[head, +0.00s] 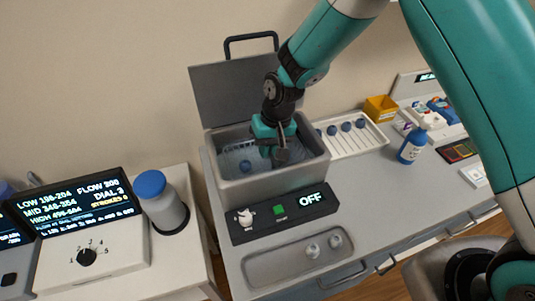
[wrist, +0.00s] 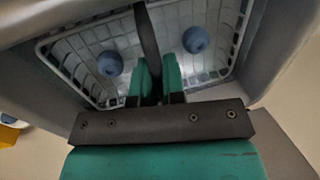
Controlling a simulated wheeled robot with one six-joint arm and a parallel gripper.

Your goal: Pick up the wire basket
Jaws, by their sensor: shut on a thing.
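The white wire basket (wrist: 120,37) sits inside the grey open-lidded tank (head: 268,184), with blue balls in it; two balls (wrist: 110,63) show in the wrist view. In the head view the basket (head: 232,156) shows only partly, behind the tank's front wall and my gripper. My gripper (head: 276,150) reaches down into the tank from above. In the wrist view my gripper's green fingers (wrist: 158,78) are shut on the basket's dark handle bar (wrist: 148,35), which runs between them.
The tank's lid (head: 232,92) stands open behind it. A control panel reading OFF (head: 285,212) lies in front. A white tray with blue balls (head: 368,143), a yellow bin (head: 381,108) and a blue bottle (head: 412,147) stand right. A blue-capped jar (head: 161,205) stands left.

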